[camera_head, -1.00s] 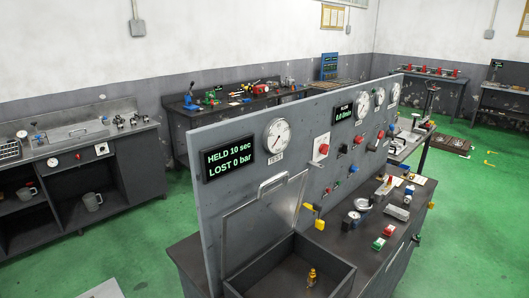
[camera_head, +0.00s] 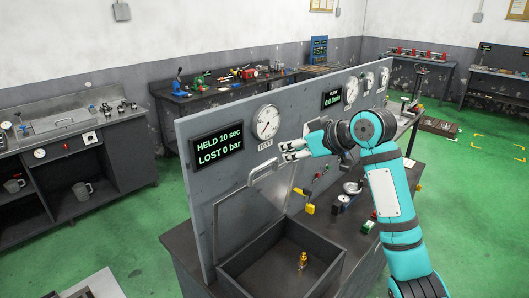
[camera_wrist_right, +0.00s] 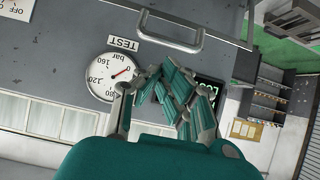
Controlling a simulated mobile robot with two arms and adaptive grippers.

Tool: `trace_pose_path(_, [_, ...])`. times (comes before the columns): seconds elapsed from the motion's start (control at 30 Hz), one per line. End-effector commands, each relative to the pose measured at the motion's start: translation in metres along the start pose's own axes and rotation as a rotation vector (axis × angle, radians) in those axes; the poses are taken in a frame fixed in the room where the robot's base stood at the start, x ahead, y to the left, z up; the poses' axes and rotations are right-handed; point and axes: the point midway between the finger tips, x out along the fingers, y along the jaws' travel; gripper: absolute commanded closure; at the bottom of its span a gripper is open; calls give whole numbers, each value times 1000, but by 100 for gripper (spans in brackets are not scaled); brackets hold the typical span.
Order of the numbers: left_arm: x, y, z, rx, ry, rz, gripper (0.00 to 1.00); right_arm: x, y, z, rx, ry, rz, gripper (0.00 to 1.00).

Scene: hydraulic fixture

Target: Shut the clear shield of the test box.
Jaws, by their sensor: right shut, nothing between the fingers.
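The test box (camera_head: 333,268) stands on the bench with its top open. Its clear shield (camera_head: 248,218) is raised and leans back towards the upright panel. The shield's metal handle (camera_head: 262,177) is at its upper edge, and a bar handle also shows in the right wrist view (camera_wrist_right: 172,45). A brass fitting (camera_head: 302,260) sits inside the box. My right gripper (camera_head: 285,152) is shut and empty. It is in front of the panel, just up and right of the handle in the head view, apart from it in the wrist view. My left gripper is not in view.
The grey upright panel (camera_head: 205,245) carries a gauge (camera_head: 265,122), a HELD/LOST display (camera_head: 217,146) and yellow-handled valves (camera_head: 309,209). Small parts lie on the bench right of the box, partly behind my right arm. Green floor surrounds the bench.

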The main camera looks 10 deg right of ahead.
Motion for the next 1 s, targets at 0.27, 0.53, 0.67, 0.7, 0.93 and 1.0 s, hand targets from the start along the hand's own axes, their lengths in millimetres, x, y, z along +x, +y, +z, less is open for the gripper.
trace_pose_path(0.27, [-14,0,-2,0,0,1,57,16,1,-13,-3,10,-9,100])
trace_pose_path(0.53, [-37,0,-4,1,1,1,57,65,0,-14,-1,11,-8,100])
trace_pose_path(0.67, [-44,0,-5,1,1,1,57,82,1,-13,-2,11,-6,100])
trace_pose_path(0.7, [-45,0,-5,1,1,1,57,86,1,-13,-3,12,-6,100])
trace_pose_path(0.93, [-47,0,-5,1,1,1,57,96,1,-11,-5,13,-4,100])
trace_pose_path(1.0, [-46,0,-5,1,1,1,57,96,1,-11,-5,13,-4,100])
